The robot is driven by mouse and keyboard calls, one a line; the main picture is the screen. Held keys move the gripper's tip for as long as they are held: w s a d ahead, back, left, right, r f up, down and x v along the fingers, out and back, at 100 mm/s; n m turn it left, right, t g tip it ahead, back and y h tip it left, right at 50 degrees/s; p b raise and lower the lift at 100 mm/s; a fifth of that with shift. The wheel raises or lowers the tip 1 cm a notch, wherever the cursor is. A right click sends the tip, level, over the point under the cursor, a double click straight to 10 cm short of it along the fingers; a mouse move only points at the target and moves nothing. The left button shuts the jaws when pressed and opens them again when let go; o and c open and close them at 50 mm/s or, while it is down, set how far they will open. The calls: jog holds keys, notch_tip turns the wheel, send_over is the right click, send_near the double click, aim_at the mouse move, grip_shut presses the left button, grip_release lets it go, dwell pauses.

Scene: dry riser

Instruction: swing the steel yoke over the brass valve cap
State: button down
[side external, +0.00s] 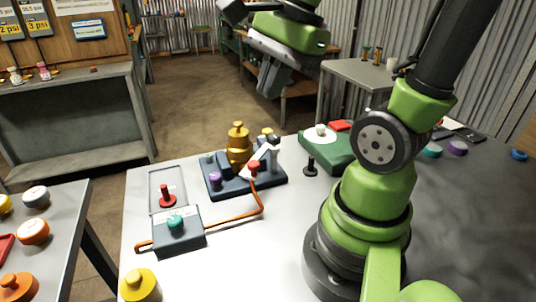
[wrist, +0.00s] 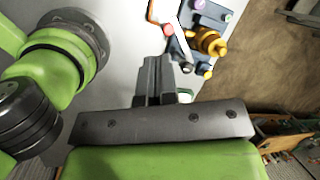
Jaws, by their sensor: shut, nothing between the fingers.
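The brass valve cap (side external: 239,143) stands upright on a dark blue base (side external: 212,188) on the white table. It also shows in the wrist view (wrist: 210,42). A pale bar (side external: 263,154), which looks like the steel yoke, stands tilted at the right of the cap, beside it and not over it. Its exact shape is too small to tell. My gripper (side external: 269,92) hangs in the air above and behind the base, apart from everything. In the wrist view its fingers (wrist: 155,62) are together and empty, with the cap to their upper right.
An orange hose (side external: 262,207) runs from the base to a grey box with a teal knob (side external: 176,223). A red peg (side external: 167,196) stands behind the box. A green block (side external: 330,152) and a black peg (side external: 310,166) are right of the base.

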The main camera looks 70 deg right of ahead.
jog(key=d+f+m+g+y, duration=0.15)
jog(key=d+f+m, duration=0.4)
jog(key=m, duration=1.05)
jog(key=m+y, duration=0.3)
jog(key=m, duration=0.9)
send_near(257, 178)
jog(key=s+f, duration=0.4)
jog(key=shift+t, duration=0.45)
jog(key=w, duration=0.1)
jog(key=w+a, duration=0.2)
jog(key=w, duration=0.1)
jog(key=shift+f, duration=0.15)
jog(key=shift+w+a+m, duration=0.1)
jog(key=shift+w+m, duration=0.05)
jog(key=shift+m, duration=0.25)
